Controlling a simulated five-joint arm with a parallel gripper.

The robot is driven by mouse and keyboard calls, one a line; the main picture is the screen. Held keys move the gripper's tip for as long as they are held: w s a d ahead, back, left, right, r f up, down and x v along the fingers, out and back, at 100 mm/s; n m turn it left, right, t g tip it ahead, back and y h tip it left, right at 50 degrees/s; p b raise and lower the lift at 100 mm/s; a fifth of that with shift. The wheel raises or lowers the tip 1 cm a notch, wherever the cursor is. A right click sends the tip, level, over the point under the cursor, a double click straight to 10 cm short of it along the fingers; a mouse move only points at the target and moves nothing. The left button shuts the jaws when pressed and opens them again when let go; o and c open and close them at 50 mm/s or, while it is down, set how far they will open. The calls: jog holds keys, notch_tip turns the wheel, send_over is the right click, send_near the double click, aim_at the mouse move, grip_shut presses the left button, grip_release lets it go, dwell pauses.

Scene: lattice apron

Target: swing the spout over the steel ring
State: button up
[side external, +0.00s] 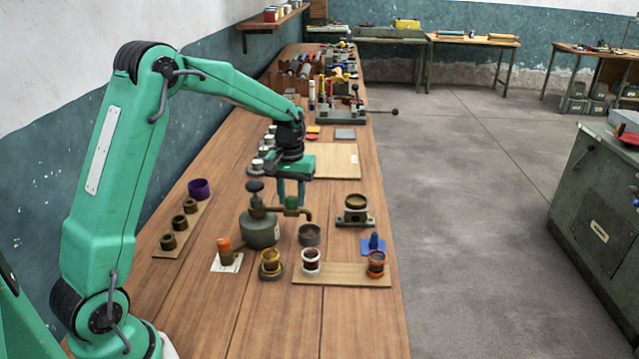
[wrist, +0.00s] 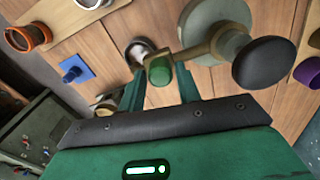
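The dispenser (side external: 260,230) is a grey-green pot with a dark knob. Its bent brown spout (side external: 307,213) carries a green sleeve (side external: 291,202) and points right, its outlet turned down. A grey cup with a steel-coloured rim (side external: 309,235) stands below the outlet; I cannot tell whether they line up. It also shows in the wrist view (wrist: 138,46). I take it as the steel ring, though no label confirms this. My gripper (side external: 291,206) is open, fingers down on either side of the sleeve. In the wrist view, gaps show beside the sleeve (wrist: 159,71).
Cups with yellow (side external: 271,262), white (side external: 311,262) and orange (side external: 375,264) rings stand in front. A brass-ringed cup on a stand (side external: 355,208) and a blue piece (side external: 373,243) are right. An orange-topped piece (side external: 224,245) and a holder of cups (side external: 180,228) are left.

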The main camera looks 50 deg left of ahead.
aim_at(276, 210)
grip_shut()
jog(key=shift+s+d, duration=0.15)
jog(key=s+d+m, duration=0.1)
jog(key=s+m, duration=0.8)
jog(key=m, duration=0.4)
jog(key=shift+s+d+m, duration=0.2)
jog(key=shift+d+m, duration=0.1)
jog(key=shift+d, duration=0.1)
jog(key=shift+s, duration=0.1)
jog(key=shift+o, duration=2.1)
grip_release()
